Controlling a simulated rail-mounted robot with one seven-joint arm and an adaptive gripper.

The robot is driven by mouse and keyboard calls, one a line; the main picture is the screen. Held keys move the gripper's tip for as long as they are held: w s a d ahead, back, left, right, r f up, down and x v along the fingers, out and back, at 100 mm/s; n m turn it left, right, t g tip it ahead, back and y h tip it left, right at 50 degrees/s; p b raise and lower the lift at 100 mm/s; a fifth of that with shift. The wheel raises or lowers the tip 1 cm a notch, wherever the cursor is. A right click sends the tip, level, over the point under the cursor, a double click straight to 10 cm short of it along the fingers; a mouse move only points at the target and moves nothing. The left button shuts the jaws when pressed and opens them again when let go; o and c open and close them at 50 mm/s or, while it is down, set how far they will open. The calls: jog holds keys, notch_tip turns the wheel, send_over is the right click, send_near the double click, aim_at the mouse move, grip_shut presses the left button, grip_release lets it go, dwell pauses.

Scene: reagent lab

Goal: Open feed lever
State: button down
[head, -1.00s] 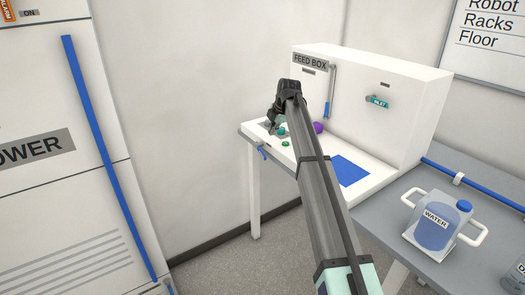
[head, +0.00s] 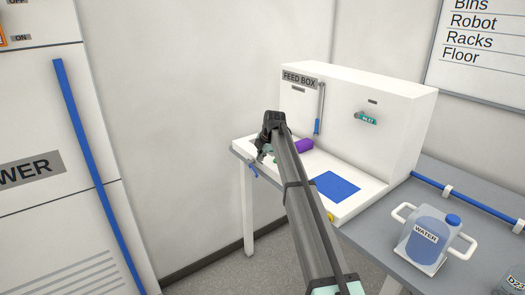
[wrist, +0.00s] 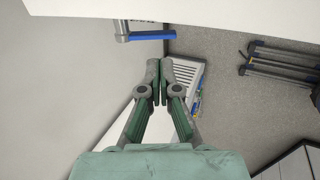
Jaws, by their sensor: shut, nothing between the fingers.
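The white feed box (head: 375,105) stands against the wall at the back right in the head view. On its front hangs a thin grey lever with a blue grip (head: 318,125), pointing down. In the wrist view my gripper (wrist: 158,98) is shut and empty. A blue handle (wrist: 152,36) on a grey mount shows beyond the fingertips there; I cannot tell which handle it is.
A purple cylinder (head: 304,146) and a blue pad (head: 337,187) are on the base. A water jug (head: 425,242) stands on the grey counter at right. A tall white cabinet (head: 50,120) is at left.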

jog(key=p+x, duration=0.2)
jog(key=x, duration=0.6)
jog(key=shift+w, duration=0.1)
jog(key=shift+d+f, duration=0.15)
